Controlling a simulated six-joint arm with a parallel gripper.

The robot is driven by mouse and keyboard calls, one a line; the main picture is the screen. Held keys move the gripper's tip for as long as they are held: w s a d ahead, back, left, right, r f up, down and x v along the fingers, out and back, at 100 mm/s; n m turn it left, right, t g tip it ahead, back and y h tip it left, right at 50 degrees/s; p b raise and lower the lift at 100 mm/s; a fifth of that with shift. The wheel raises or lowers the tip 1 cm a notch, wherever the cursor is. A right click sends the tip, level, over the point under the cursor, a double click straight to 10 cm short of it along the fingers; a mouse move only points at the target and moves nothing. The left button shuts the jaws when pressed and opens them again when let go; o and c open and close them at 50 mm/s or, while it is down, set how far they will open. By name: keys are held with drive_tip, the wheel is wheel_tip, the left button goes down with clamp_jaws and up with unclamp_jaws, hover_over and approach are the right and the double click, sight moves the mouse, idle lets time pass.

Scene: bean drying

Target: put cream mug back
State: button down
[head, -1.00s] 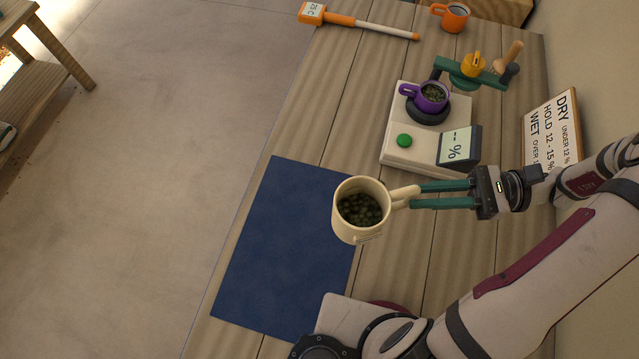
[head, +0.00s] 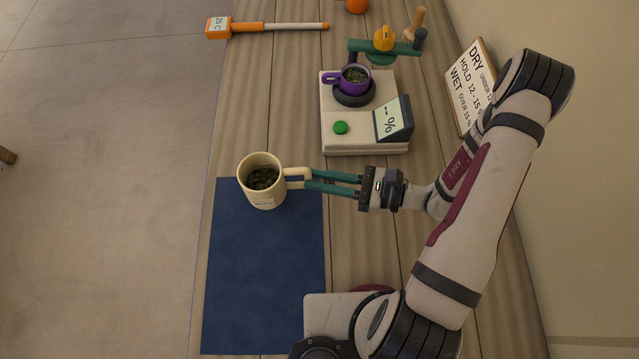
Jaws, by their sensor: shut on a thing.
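The cream mug (head: 262,190) is upright over the far edge of the blue mat (head: 262,290), with dark green beans inside. My gripper (head: 308,181) comes from the right and is shut on the mug's handle with its green fingers. I cannot tell for sure whether the mug's base touches the mat or hangs just above it. The mug's underside is hidden.
A moisture meter (head: 365,140) with a green button and a screen stands beyond the mat, with a purple mug (head: 354,80) of beans on it. An orange-handled probe (head: 265,27), a green stand (head: 382,55) and a sign (head: 470,85) lie around it. Most of the mat is bare.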

drive_tip(key=shift+f, duration=1.9)
drive_tip(key=c, duration=0.8)
unclamp_jaws()
drive_tip(key=shift+c, duration=0.2)
